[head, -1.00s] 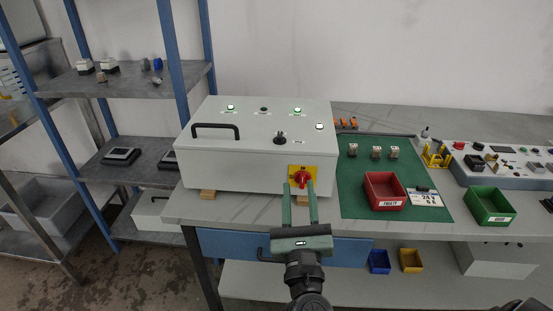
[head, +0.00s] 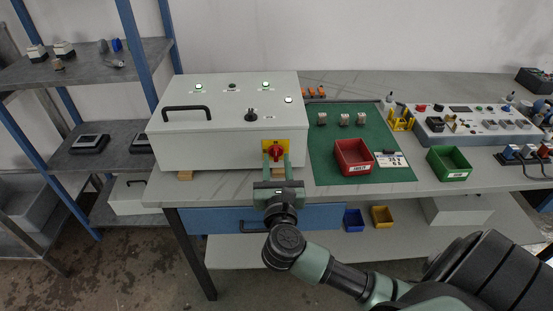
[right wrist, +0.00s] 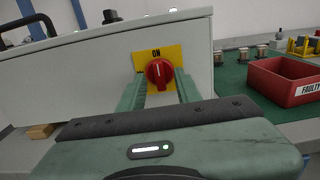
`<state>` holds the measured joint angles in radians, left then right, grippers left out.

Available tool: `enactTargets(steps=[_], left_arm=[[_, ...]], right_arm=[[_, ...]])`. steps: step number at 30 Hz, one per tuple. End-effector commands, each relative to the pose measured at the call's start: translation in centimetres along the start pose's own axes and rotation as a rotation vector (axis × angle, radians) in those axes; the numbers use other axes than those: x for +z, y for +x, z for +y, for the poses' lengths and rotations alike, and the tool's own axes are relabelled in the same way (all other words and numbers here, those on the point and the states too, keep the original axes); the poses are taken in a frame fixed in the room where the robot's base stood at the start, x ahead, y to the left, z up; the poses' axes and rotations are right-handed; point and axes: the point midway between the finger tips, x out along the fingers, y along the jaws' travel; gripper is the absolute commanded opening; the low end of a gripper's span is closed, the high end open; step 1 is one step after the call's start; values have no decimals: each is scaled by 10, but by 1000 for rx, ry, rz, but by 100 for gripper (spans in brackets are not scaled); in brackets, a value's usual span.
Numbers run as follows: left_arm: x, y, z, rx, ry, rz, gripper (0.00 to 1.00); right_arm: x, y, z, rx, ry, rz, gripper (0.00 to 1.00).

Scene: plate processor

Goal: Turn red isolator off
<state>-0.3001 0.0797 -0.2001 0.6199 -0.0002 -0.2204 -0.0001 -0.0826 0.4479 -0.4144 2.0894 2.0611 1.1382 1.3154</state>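The red isolator (head: 276,153) is a rotary knob on a yellow plate at the lower right of the white control box's front. In the right wrist view the knob (right wrist: 159,71) has its grip bar close to upright, under the word ON. My right gripper (head: 277,162) is open. Its green fingers (right wrist: 160,92) stand apart, one at each side of the knob's lower part. I cannot tell whether either finger touches it. My left gripper is not in view.
The control box (head: 205,145) stands on wooden blocks, with lit lamps, a black handle and a black knob on top. On the bench to its right are a red bin (head: 353,158), a green mat (head: 325,172) and a green bin (head: 449,164). Shelves stand at left.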

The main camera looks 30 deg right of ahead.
Motion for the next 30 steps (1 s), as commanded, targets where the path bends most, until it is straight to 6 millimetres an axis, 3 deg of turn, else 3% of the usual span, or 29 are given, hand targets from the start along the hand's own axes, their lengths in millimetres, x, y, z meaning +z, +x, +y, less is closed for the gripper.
enactTargets(steps=[11, 15, 23, 30], left_arm=[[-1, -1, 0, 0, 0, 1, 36], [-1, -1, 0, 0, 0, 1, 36], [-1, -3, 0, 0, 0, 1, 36], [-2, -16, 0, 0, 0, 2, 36]], right_arm=[[0, 8, 0, 0, 1, 0, 34], [0, 8, 0, 0, 0, 0, 0], [0, 7, 0, 0, -7, 0, 0], [2, 7, 0, -1, -85, 3, 0]])
